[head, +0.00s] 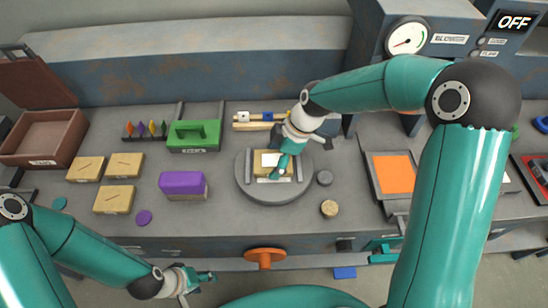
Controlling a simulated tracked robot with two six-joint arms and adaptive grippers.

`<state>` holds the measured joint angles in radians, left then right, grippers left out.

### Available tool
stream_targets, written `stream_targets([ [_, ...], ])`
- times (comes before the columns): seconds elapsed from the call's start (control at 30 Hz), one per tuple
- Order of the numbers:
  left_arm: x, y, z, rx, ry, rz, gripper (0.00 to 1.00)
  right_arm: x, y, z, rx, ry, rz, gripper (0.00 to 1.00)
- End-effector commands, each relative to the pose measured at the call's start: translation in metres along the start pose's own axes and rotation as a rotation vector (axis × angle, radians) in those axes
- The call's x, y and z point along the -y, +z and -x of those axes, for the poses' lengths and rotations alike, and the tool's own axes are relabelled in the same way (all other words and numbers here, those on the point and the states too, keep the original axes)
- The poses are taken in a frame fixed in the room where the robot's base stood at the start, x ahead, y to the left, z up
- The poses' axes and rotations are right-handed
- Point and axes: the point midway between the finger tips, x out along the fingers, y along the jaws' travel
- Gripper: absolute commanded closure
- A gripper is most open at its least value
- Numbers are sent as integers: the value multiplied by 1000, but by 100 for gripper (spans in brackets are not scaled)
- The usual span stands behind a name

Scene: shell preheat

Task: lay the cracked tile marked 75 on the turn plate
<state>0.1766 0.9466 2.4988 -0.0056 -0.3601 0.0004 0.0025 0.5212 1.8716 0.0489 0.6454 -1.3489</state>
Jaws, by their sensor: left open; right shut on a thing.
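A round grey turn plate (245,190) stands on the bench near the middle. A tan tile (304,165) with a white patch is at the turn plate, partly hidden by my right gripper (279,172). My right gripper is shut on this tile, low over the plate. I cannot tell whether the tile touches the plate, and no number on it is readable. Three more tan tiles with dark crack lines lie at the left: one (86,169), one behind right (124,165) and one in front (113,200). My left gripper (203,278) is open and empty in front of the bench.
A purple-topped block (182,184) and a green block (194,134) stand left of the plate. A cork-like disc (329,209) and a grey disc (325,178) lie to its right. An orange pad (395,174) is farther right. An orange knob (265,256) juts from the bench front.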

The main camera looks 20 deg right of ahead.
Motion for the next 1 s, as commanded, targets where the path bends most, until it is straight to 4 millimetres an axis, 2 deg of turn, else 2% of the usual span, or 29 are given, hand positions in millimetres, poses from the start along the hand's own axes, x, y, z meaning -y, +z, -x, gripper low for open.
stream_targets([
  [0.23, 0, 0, 0, 0, 0, 0, 50, 0, 0, -1, -1, 1, 1, 67],
  [0.27, 0, 0, -1, 0, 0, 0, 50, 0, 0, -1, 0, 0, 1, 18],
  [0.37, 0, 0, 0, 0, 0, 0, 50, 0, 0, -1, 0, 0, 2, 1],
  [0.77, 0, 0, 0, 0, 0, 0, 50, 0, -1, 1, 0, 2, 2, 0],
  [0.87, 0, 0, -1, 0, 0, 0, 50, -1, -1, 8, -1, 3, 2, 0],
  [1.0, 1, 0, -3, 0, 0, 0, 50, -2, -1, 28, -2, 6, 2, 0],
])
